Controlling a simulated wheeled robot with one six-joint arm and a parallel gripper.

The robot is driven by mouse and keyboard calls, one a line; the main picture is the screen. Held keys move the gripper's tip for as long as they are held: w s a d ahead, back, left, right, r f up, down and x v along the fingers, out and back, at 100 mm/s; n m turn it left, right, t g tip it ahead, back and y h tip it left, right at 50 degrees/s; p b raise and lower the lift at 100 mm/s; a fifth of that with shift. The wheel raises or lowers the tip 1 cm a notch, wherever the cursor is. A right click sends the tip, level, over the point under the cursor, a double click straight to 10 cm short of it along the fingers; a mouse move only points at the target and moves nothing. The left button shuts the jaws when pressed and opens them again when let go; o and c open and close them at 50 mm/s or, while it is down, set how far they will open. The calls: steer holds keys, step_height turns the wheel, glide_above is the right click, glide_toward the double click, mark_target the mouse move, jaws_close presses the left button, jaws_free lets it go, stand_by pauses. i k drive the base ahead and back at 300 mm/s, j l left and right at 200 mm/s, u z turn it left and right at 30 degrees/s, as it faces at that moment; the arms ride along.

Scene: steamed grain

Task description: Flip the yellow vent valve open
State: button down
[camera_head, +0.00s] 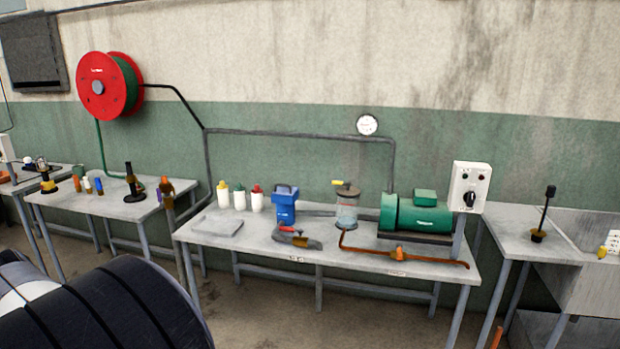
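A small yellow lever (338,182), which looks like the vent valve handle, sits at the top of a clear jar (347,212) with a dark lid. The lever points left from the lid and lies roughly level. The jar stands upright on the middle workbench (350,259), left of a green motor-like machine (417,214). The lever is too small here to tell its exact setting. My gripper is not in view.
A blue container (284,205), several bottles and a hand tool (297,238) stand left of the jar. An orange-brown pipe (400,252) runs along the bench front. A control box (469,188) stands right. A large black ribbed cylinder (100,310) fills the lower left.

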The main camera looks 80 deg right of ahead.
mark_target(337, 182)
steer(key=l+z, duration=0.3)
steer(key=z, duration=0.15)
steer(key=i+l+z, duration=0.1)
steer(key=l+z, duration=0.15)
steer(key=z, duration=0.15)
steer(key=i+l+z, duration=0.1)
steer(key=l+z, duration=0.15)
steer(key=z, duration=0.2)
steer(key=i+l+z, duration=0.3)
steer(key=i+l, duration=0.3)
steer(key=l, duration=0.2)
steer(key=i+l+z, duration=0.25)
steer(key=i+l, duration=1.1)
